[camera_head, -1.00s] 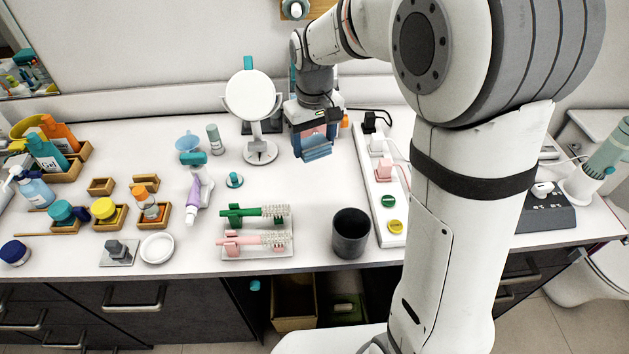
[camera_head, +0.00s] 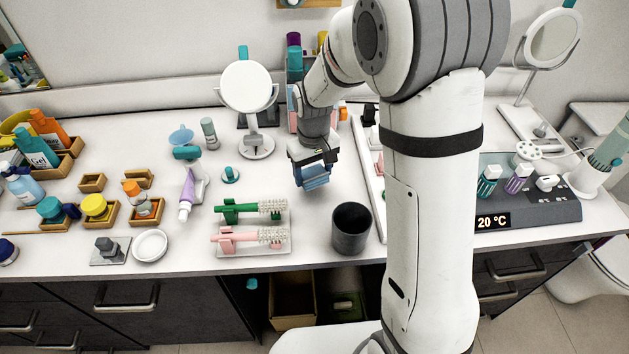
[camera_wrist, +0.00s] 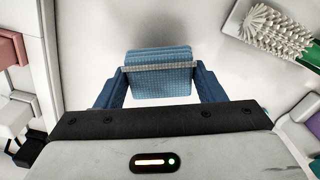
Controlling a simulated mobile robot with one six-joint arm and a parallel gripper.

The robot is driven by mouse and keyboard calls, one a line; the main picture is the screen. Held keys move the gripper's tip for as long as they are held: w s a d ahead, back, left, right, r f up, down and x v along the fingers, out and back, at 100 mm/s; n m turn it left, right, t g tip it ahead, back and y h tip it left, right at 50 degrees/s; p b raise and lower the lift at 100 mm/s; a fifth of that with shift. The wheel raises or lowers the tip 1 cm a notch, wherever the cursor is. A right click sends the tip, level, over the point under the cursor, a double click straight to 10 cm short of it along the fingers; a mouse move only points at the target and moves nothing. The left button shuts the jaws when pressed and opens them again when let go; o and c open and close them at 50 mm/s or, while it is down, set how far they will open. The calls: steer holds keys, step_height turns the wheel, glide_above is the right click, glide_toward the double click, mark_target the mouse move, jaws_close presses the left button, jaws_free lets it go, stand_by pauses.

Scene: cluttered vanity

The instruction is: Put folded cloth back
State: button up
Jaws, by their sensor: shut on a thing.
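The folded cloth (camera_head: 313,180) is light blue and hangs in my gripper above the white vanity top. In the wrist view the cloth (camera_wrist: 158,82) shows a woven texture and layered folds, with a pale band across it. My gripper (camera_head: 311,171) is shut on the cloth, which lies between its two blue fingers; in the wrist view the gripper (camera_wrist: 158,86) has one finger at each side of it. A clear stretch of white top lies beyond the cloth in the wrist view. Whether the cloth touches the surface cannot be told.
A dark cup (camera_head: 351,229) stands in front of my gripper, to the right. A tray holds a green brush (camera_head: 250,209) and a pink brush (camera_head: 248,236) to the left. A round mirror (camera_head: 250,88) stands behind left.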

mark_target(313, 173)
step_height(313, 173, down, 4)
steer(key=shift+r, duration=0.15)
steer(key=o, duration=1)
steer(key=shift+r, duration=0.1)
step_height(313, 173, up, 11)
steer(key=shift+s+d+r, duration=0.15)
steer(key=shift+s+r, duration=0.05)
steer(key=shift+r, duration=0.4)
steer(key=s+d+r+m+t, duration=0.1)
steer(key=s+d, duration=0.2)
steer(key=s, duration=0.3)
steer(key=s+d+r+m+t, duration=0.1)
steer(key=s+d+r+m, duration=0.1)
steer(key=s+d, duration=0.2)
steer(key=s+d+r+m, duration=0.1)
steer(key=s+d+r, duration=0.1)
steer(key=s, duration=0.7)
steer(key=shift+s+d+r+t, duration=0.1)
steer(key=shift+s+d+t, duration=0.25)
steer(key=shift+d, duration=0.35)
